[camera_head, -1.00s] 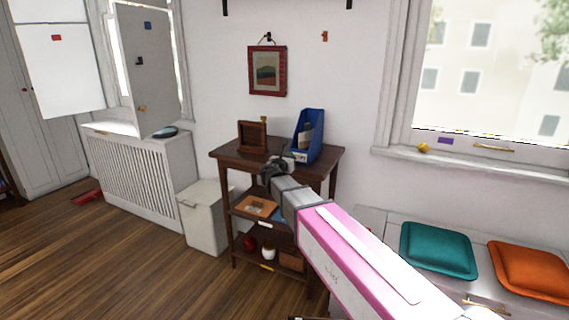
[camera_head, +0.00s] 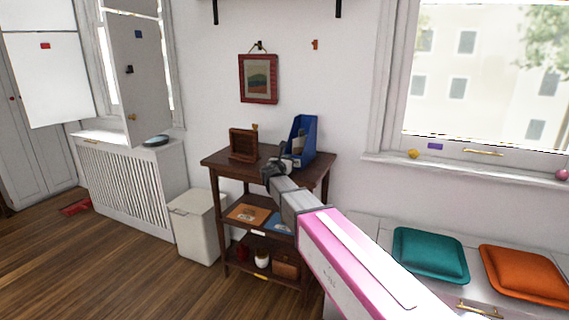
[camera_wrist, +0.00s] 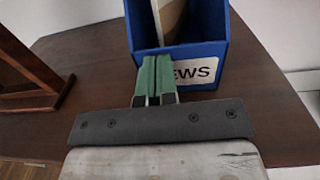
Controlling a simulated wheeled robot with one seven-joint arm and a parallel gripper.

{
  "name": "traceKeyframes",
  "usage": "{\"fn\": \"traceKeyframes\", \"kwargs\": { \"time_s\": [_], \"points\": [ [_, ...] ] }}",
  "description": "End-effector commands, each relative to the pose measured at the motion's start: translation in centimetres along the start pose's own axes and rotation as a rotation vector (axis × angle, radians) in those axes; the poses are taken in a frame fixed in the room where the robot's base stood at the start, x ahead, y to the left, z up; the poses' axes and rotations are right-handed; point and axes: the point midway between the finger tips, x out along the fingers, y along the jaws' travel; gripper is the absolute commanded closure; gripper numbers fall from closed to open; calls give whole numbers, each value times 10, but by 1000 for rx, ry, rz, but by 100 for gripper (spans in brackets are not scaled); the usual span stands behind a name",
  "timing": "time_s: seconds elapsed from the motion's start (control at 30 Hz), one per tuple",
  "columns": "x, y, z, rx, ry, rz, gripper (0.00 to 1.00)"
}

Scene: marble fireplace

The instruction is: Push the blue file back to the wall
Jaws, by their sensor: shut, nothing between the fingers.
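The blue file (camera_head: 302,138) is an open-topped magazine holder on the top of the dark wooden shelf unit, close to the wall. It holds some papers. In the wrist view the blue file (camera_wrist: 205,48) shows its low front with a label ending in "EWS". My gripper (camera_wrist: 157,78) is shut, its green fingertips at the file's front face, left of the visible letters and covering part of the label. They look to be at or very near the face; contact is not certain. In the head view my gripper (camera_head: 282,164) is before the file. The gap behind the file is hidden.
A small brown wooden object (camera_head: 243,145) stands left of the file on the same top. A framed picture (camera_head: 258,79) hangs above. A white bin (camera_head: 197,226) stands left of the shelf unit. Teal (camera_head: 430,255) and orange (camera_head: 524,271) cushions lie to the right.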

Motion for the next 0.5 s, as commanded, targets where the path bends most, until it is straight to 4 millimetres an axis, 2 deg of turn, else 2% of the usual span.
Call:
{"fn": "traceKeyframes", "kwargs": {
  "time_s": [0.03, 0.23, 0.33, 0.5],
  "points": [
    [17, 2, 0, 0, -1, -3, 100],
    [68, 3, 0, 0, 0, -2, 100],
    [79, 1, 0, 0, 0, -1, 100],
    [79, 0, 0, 0, 0, -1, 100]
  ]
}}
